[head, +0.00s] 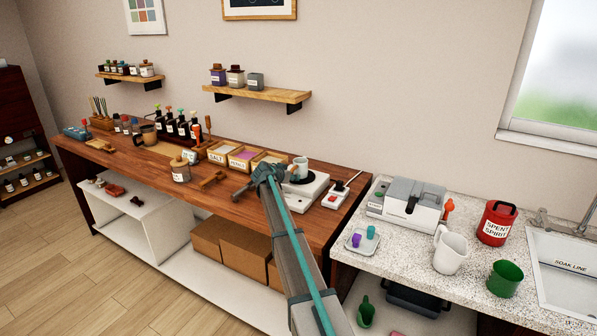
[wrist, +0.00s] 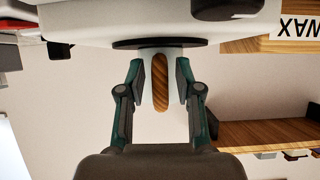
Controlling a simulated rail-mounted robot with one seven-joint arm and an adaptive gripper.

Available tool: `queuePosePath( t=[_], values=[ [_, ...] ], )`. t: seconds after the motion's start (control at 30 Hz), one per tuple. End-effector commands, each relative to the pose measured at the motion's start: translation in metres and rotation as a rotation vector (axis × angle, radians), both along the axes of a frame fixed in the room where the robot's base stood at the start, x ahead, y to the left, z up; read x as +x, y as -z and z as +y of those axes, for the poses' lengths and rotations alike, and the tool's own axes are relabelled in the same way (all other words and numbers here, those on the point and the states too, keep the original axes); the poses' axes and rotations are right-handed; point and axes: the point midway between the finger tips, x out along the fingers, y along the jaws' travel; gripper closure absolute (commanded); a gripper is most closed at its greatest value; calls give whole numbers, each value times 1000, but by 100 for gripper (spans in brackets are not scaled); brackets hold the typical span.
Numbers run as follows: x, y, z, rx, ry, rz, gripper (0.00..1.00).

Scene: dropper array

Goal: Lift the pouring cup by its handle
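The pouring cup (head: 301,166) is a small pale cup standing on the hot plate (head: 310,191) at the right end of the wooden bench. The wrist view is upside down; there the cup's wooden handle (wrist: 160,85) points toward me, with the pale cup body (wrist: 160,51) behind it on the dark heating disc (wrist: 126,44). My gripper (wrist: 160,80) is open, one finger on each side of the handle, with a visible gap on both sides. In the head view my gripper (head: 285,173) is beside the cup, and my wrist hides part of that area.
Labelled wooden bins (head: 240,158) stand left of the hot plate. A small red-and-white device (head: 336,196) sits to its right. A lidded jar (head: 180,170) stands further left. A wall shelf (head: 258,93) with bottles hangs behind and above.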

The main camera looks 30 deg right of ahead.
Motion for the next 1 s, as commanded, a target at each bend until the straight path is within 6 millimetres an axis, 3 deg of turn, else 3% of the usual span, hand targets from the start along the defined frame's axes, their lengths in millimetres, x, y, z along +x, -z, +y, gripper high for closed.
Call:
queuePosePath(
  t=[0.03, 0.17, 0.57, 1.0],
  values=[
    [0, 0, 0, 0, 0, 0, 79],
    [0, 0, 0, 0, 0, 0, 100],
    [0, -2, 0, -1, 0, -1, 100],
    [0, -20, 0, -2, 0, -1, 100]
  ],
)
